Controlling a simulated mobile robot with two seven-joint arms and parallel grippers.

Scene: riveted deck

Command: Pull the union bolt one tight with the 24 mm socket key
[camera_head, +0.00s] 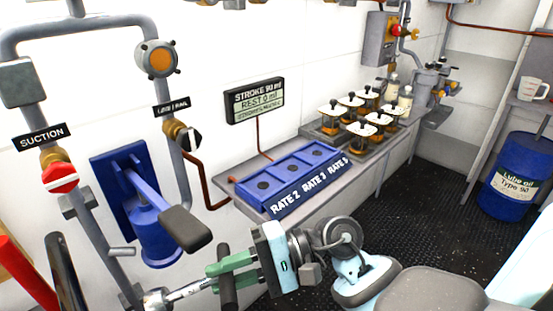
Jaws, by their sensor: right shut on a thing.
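My right gripper (213,278), with green fingers, is shut on the black cross handle of the socket key (226,297) at the bottom centre. The key's silver shaft points left and slightly down. Its socket end (155,299) is near the foot of the grey pipe at the lower left. The union bolt cannot be made out there; whether the socket sits on it cannot be told. My left gripper is not in view.
A blue hand pump (158,240) with a dark grey lever end (186,228) stands just above the key. A red suction valve (60,178) is at left. A bench with a blue rate tray (250,190) and several square-topped jars (333,108) runs behind. A blue oil drum (520,175) stands right.

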